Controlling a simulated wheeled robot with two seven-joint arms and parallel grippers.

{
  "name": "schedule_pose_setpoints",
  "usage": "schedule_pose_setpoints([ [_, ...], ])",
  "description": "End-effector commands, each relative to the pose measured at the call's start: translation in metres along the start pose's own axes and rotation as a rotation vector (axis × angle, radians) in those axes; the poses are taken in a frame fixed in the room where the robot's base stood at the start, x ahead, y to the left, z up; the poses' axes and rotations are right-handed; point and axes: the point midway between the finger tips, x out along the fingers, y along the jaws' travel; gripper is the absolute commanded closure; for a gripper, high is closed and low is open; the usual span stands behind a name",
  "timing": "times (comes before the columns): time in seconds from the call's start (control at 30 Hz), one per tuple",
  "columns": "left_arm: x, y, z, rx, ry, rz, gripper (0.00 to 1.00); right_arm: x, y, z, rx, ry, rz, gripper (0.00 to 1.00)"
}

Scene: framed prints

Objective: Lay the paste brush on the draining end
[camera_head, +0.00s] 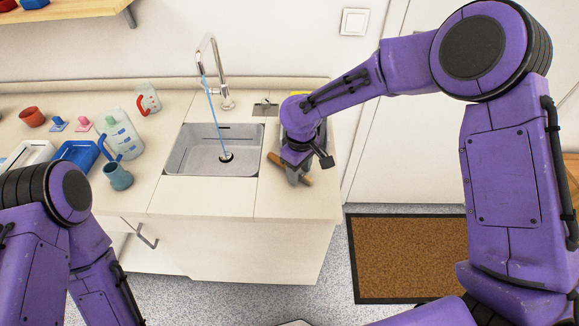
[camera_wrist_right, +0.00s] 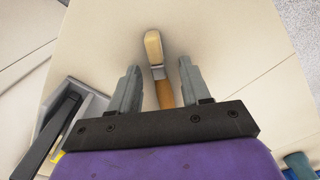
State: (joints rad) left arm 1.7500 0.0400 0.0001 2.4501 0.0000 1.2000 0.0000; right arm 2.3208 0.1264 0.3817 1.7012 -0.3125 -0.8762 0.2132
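In the right wrist view the brush (camera_wrist_right: 154,50) runs between the fingers. My right gripper (camera_head: 297,172) is low over the brush, pointing down. In the wrist view its fingers (camera_wrist_right: 157,88) stand apart with gaps beside the brush. Whether the fingers touch the counter is hard to tell. The countertop right of the sink (camera_head: 268,203) is the end of the unit. My left gripper is out of view.
The steel sink (camera_head: 190,158) has a tap (camera_head: 213,75) with water running. Left of it stand a blue cup (camera_head: 118,177), a jug (camera_head: 122,133), a red-marked beaker (camera_head: 149,99) and trays (camera_head: 77,154). A brown mat (camera_head: 410,258) lies on the floor at right.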

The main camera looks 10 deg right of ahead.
Motion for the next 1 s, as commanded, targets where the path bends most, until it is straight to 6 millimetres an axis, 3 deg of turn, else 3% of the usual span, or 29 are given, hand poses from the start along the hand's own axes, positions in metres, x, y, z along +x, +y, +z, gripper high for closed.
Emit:
schedule_pose_setpoints([
  [0.03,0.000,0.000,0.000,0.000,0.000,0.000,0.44,0.000,0.000,0.000,0.000,0.000,0.000,0.66],
  [0.13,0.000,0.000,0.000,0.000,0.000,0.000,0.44,0.000,0.000,0.000,0.000,0.000,0.000,0.98],
  [0.17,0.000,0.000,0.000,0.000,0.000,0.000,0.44,0.000,0.000,0.000,0.000,0.000,0.000,1.00],
  [0.53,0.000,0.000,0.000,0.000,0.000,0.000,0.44,-0.001,0.000,0.000,0.000,0.000,0.000,1.00],
  [0.67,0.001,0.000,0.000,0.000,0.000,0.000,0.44,-0.010,0.000,-0.001,0.001,0.001,0.000,1.00],
  [0.8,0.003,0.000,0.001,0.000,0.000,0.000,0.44,-0.036,-0.002,0.000,-0.001,0.003,0.002,1.00],
  [1.0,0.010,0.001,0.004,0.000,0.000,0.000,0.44,-0.090,-0.045,0.018,-0.002,0.004,0.005,1.00],
])
